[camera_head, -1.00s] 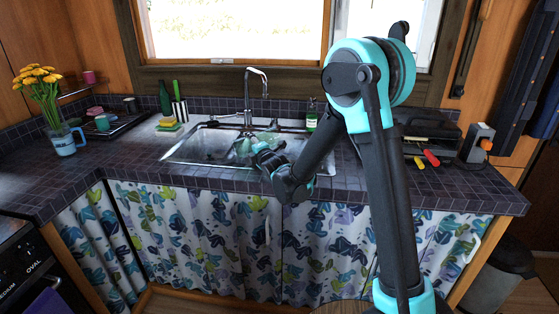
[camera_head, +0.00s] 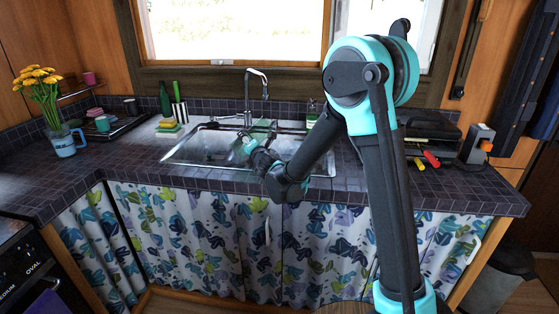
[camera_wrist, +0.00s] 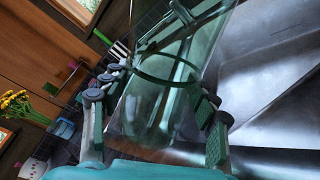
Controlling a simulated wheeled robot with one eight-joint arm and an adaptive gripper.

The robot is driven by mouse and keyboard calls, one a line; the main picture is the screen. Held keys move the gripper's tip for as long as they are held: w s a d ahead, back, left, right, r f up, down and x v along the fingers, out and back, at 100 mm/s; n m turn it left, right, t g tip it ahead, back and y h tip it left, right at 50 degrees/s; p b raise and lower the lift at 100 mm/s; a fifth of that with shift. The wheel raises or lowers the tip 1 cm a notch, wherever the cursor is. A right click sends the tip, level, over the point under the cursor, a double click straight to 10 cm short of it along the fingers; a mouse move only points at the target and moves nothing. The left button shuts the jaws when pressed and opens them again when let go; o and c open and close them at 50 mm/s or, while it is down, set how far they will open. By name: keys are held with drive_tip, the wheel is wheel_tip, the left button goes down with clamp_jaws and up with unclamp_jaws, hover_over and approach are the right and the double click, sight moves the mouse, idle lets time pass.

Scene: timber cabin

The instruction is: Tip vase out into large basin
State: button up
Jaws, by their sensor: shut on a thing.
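A clear greenish glass vase (camera_wrist: 165,75) fills the middle of the wrist view, between my two fingers. My gripper (camera_wrist: 160,112) is shut on it, with a finger on either side. In the head view, my gripper (camera_head: 249,146) and the hard-to-see vase (camera_head: 262,130) are over the steel sink, in front of the tap. The vase looks tilted, but its exact angle and contents cannot be made out. The large basin (camera_head: 203,150) opens at the left of the sink; its metal (camera_wrist: 275,85) also shows at the right of the wrist view.
The tap (camera_head: 248,95) rises behind the vase. Sponges (camera_head: 168,124) and a green bottle (camera_head: 165,98) stand left of the sink. A blue jug of yellow flowers (camera_head: 65,140) is at far left. A black rack (camera_head: 430,140) is at right.

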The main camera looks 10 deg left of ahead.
drive_tip(key=n, duration=0.2)
drive_tip(key=d+n, duration=0.1)
drive_tip(key=shift+w+r+n+t, duration=0.1)
drive_tip(key=shift+w+n+t, duration=0.2)
drive_tip(key=shift+t, duration=0.1)
drive_tip(key=n, duration=0.1)
drive_tip(key=n+b, duration=0.1)
drive_tip(key=shift+s+a+r+n+h, duration=0.2)
drive_tip(key=shift+a+n+h, duration=0.1)
drive_tip(key=shift+a+n, duration=0.1)
drive_tip(key=shift+f+n+t, duration=0.4)
drive_tip(key=shift+f+n, duration=0.2)
drive_tip(key=shift+n, duration=0.4)
drive_tip(key=shift+r+n+b, duration=0.3)
drive_tip(key=shift+n+b, duration=0.25)
drive_tip(key=shift+n, duration=0.55)
